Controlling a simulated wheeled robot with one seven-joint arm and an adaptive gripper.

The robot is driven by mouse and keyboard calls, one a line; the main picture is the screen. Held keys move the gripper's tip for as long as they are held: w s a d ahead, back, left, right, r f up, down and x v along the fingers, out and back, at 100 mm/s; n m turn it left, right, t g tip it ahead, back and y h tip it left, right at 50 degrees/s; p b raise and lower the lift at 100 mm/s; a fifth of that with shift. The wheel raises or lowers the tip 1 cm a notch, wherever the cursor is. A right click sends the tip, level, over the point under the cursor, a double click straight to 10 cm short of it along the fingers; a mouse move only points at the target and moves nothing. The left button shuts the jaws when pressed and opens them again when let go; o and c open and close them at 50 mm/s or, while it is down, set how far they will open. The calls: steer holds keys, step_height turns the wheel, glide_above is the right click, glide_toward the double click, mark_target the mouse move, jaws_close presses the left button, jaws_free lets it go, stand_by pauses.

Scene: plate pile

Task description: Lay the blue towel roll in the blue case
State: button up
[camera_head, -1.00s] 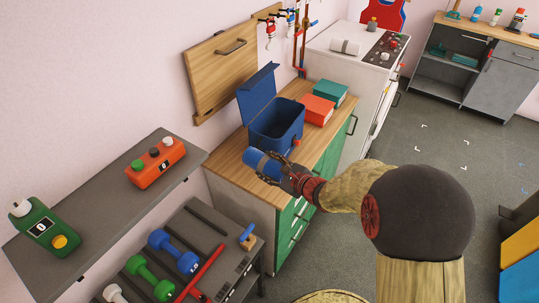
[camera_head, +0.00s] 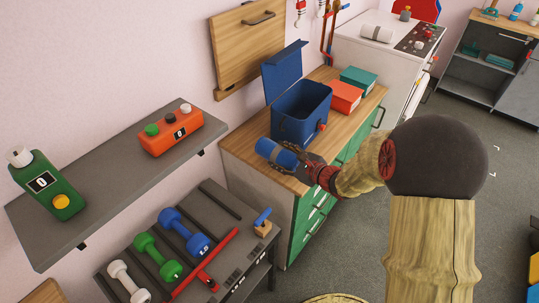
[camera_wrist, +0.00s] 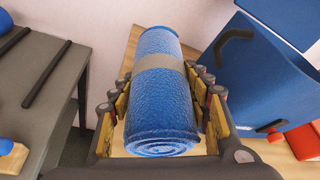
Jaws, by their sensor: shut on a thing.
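The blue towel roll (camera_head: 277,152) has a grey band around its middle. My gripper (camera_head: 293,160) is shut on it, and it shows between the fingers in the wrist view (camera_wrist: 162,95). The roll is by the near left end of the wooden counter, in front of the blue case. The blue case (camera_head: 297,118) stands on the counter with its lid (camera_head: 284,72) raised at the back. The case also shows at the right of the wrist view (camera_wrist: 250,85), beside the roll and apart from it. The inside floor of the case is hidden.
An orange box (camera_head: 345,95) and a teal box (camera_head: 358,79) stand right of the case on the counter (camera_head: 245,145). A grey shelf (camera_head: 105,185) holds an orange device and a green device. A rack with several dumbbells (camera_head: 185,230) is at the lower left.

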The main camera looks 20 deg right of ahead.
mark_target(268, 146)
steer(key=w+a, duration=0.1)
steer(key=w, duration=0.3)
steer(key=w+a+b, duration=0.1)
steer(key=shift+w+a, duration=0.35)
steer(key=shift+w, duration=0.05)
steer(key=shift+f+b, duration=0.8)
steer(key=shift+f, duration=0.95)
steer(key=shift+f, duration=0.15)
steer(key=o, duration=1.2)
steer(key=shift+o, duration=0.3)
